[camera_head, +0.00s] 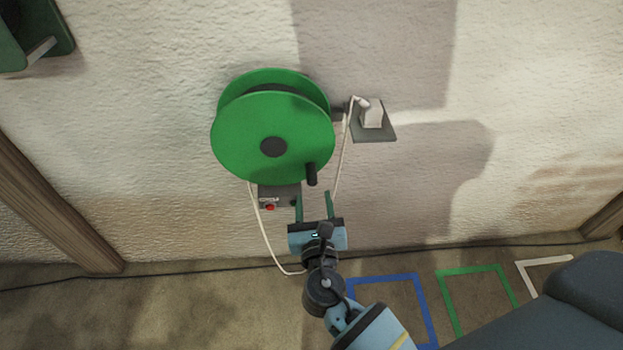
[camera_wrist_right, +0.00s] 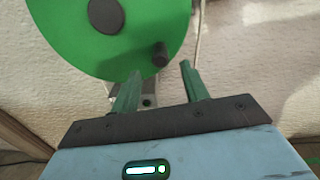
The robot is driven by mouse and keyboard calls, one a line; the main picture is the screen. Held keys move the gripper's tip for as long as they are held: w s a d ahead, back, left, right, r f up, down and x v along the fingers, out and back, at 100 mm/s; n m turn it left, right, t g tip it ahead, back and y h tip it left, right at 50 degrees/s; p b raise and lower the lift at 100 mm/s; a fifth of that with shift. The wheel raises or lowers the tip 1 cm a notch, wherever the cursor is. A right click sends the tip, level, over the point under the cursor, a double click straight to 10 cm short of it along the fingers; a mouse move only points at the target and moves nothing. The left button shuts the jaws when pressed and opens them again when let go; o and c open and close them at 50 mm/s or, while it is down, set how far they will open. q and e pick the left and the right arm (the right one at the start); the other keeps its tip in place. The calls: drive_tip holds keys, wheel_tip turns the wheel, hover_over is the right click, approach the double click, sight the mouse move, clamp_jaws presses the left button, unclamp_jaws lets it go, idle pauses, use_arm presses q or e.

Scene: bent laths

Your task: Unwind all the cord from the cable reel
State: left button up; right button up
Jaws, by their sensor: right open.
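A green cable reel (camera_head: 240,150) with a dark hub is mounted on the wall; it also fills the top of the right wrist view (camera_wrist_right: 60,40). A black crank handle (camera_head: 311,174) sticks out at its lower right and shows in the right wrist view (camera_wrist_right: 160,54). A white cord (camera_head: 258,226) hangs in a loop below the reel, partly hidden behind my gripper. My right gripper (camera_head: 313,196) is open and empty just below the crank handle, fingers pointing up, apart from it. In the right wrist view its green fingers (camera_wrist_right: 158,85) are spread. My left gripper is not in view.
A grey box with a red button (camera_head: 270,207) sits under the reel. A white plug (camera_head: 372,113) is in a wall socket at the right. Blue (camera_head: 385,277) and green (camera_head: 470,269) outlines mark the floor. A wooden post (camera_head: 50,210) stands at the left.

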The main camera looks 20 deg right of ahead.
sight(312, 184)
drive_tip(key=shift+b+x, duration=0.4)
drive_tip(key=shift+x, duration=3.45)
drive_tip(key=shift+f, duration=0.1)
clamp_jaws()
